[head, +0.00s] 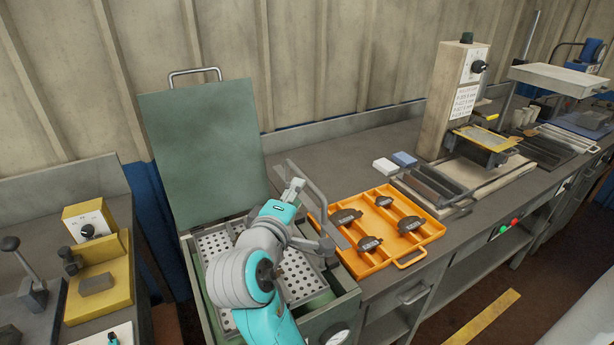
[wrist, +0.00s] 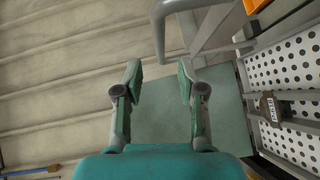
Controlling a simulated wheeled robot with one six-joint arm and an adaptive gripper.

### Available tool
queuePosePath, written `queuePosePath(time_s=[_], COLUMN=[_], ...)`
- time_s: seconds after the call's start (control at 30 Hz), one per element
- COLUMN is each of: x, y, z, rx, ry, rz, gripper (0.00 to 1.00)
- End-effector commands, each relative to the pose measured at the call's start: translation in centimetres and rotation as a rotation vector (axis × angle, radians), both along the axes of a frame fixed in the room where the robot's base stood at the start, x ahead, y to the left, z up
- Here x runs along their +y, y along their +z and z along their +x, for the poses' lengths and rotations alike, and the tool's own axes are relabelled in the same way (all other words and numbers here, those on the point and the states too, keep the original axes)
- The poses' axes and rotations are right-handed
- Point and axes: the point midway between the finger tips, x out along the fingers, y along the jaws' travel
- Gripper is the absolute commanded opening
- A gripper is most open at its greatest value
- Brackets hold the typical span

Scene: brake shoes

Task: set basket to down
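The basket (head: 297,278) is a perforated grey metal tray in the green box (head: 345,308) at the centre front. It also shows at the right of the wrist view (wrist: 290,65). A grey bent-bar handle (head: 312,188) rises at its back right; in the wrist view the bar (wrist: 160,35) lies just beyond my fingertips, apart from them. My gripper (head: 295,190) is open and empty beside the bar; its fingers (wrist: 159,75) stand wide apart. My arm hides part of the basket. A dark labelled piece (wrist: 268,106) sits at the basket in the wrist view.
The box's green lid (head: 200,140) stands open behind. An orange tray (head: 408,258) with several dark brake shoes (head: 369,243) is close on the right. A yellow-based control box (head: 90,220) is at the left. A press (head: 458,100) stands further right on the bench.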

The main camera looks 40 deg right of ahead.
Motion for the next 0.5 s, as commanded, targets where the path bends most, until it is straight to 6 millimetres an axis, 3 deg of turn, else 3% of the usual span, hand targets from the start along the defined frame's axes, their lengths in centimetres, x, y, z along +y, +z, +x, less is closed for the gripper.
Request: queuePosePath(time_s=[0.3, 0.5], x=[-4.9, -6.6], y=[-0.7, -1.0], z=[2.6, 3.7], rx=[0.000, -0.001], ry=[-0.003, -0.001], rz=[-0.001, -0.002], gripper=[0.39, 0.39])
